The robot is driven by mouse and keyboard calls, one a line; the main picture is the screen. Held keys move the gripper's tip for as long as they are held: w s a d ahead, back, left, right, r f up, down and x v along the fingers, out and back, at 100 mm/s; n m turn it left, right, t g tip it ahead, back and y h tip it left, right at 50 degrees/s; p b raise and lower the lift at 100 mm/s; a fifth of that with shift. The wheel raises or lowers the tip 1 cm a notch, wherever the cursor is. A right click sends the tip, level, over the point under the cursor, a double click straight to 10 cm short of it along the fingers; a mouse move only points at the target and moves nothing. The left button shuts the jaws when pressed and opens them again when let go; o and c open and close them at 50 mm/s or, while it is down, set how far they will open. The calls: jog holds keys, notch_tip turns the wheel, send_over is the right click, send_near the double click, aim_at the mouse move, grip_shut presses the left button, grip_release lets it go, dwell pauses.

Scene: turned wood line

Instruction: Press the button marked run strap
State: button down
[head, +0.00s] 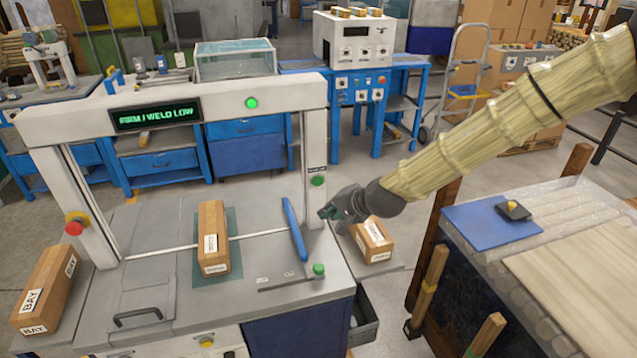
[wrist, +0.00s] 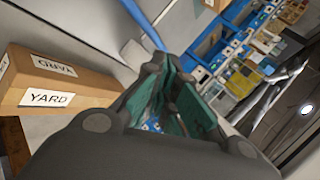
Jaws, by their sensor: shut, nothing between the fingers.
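A white strapping arch (head: 222,92) stands over a grey bench. A green knob (head: 319,270) stands on the bench's front right, and a red button on yellow (head: 75,224) is on the left post. I cannot read "run strap" on any of them. My gripper (head: 328,212) is shut and empty, just right of the right post and a little below the green button, apparently apart from it. The shut fingers also show in the wrist view (wrist: 172,85).
A wooden block (head: 213,238) lies under the arch beside a blue bar (head: 294,229). Another block (head: 373,240), just below my gripper, appears to be the YARD block (wrist: 62,88) in the wrist view. A BAY block (head: 45,290) is at left. A display (head: 155,115) reads FIRM / WELD LOW.

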jog(key=w+a, duration=0.2)
jog(key=w, duration=0.6)
jog(key=shift+w+a, duration=0.2)
jog(key=shift+a, duration=0.15)
jog(key=shift+w+a, duration=0.25)
jog(key=shift+w, duration=0.45)
dwell(2.4)
jog(key=shift+s, duration=0.1)
jog(key=shift+s+d, duration=0.25)
jog(key=shift+s, duration=0.4)
jog(key=shift+s+d, duration=0.25)
jog(key=shift+s, duration=0.55)
jog(key=shift+s+d, duration=0.25)
jog(key=shift+s, duration=0.55)
jog(key=shift+s+d, duration=0.25)
jog(key=shift+s, duration=0.55)
